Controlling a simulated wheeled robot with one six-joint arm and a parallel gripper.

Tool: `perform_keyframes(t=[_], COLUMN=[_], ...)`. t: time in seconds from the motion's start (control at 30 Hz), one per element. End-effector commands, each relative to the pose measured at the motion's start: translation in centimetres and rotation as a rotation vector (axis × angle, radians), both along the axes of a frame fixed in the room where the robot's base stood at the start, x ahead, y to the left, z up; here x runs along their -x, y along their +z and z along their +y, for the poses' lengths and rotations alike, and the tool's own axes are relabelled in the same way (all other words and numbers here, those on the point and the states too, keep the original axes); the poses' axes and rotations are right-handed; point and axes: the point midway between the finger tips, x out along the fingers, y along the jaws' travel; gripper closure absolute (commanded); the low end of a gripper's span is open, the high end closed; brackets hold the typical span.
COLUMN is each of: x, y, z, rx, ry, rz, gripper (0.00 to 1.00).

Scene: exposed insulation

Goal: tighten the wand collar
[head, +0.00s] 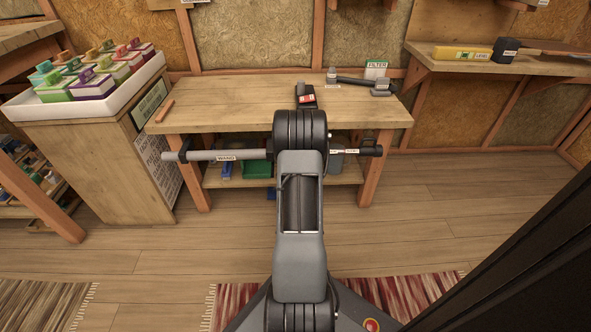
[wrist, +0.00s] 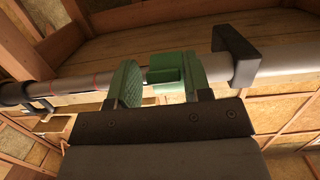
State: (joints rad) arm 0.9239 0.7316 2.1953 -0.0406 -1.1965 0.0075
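The wand (head: 212,155), a grey tube with a "WAND" label, lies level in dark brackets along the workbench front. It crosses the wrist view (wrist: 285,62) below the bench top, with thin red marks on its left part. A small green block on the tube, seemingly the wand collar (wrist: 164,76), sits between the fingers of my gripper (wrist: 160,64). The green-padded fingers stand apart on either side of it. A gap shows at the left finger; contact at the right finger is unclear. In the head view my arm hides the collar and gripper.
A dark bracket (wrist: 238,52) holds the tube just right of my fingers. The workbench (head: 230,97) carries a black tool and a grey-ended bar. A white tray (head: 85,104) of coloured blocks stands on a cabinet at left. Floor (head: 460,215) in front is open.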

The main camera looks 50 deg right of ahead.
Motion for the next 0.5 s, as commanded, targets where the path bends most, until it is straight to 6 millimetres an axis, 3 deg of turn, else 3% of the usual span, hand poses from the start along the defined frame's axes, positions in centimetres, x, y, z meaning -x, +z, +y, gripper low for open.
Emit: perform_keyframes(t=[0.1, 0.5], x=[-0.2, 0.6], y=[0.0, 0.4], z=[0.2, 1.2], rx=[-0.001, -0.002], ry=[0.005, 0.006], rz=[-0.001, 0.001], gripper=[0.45, 0.45])
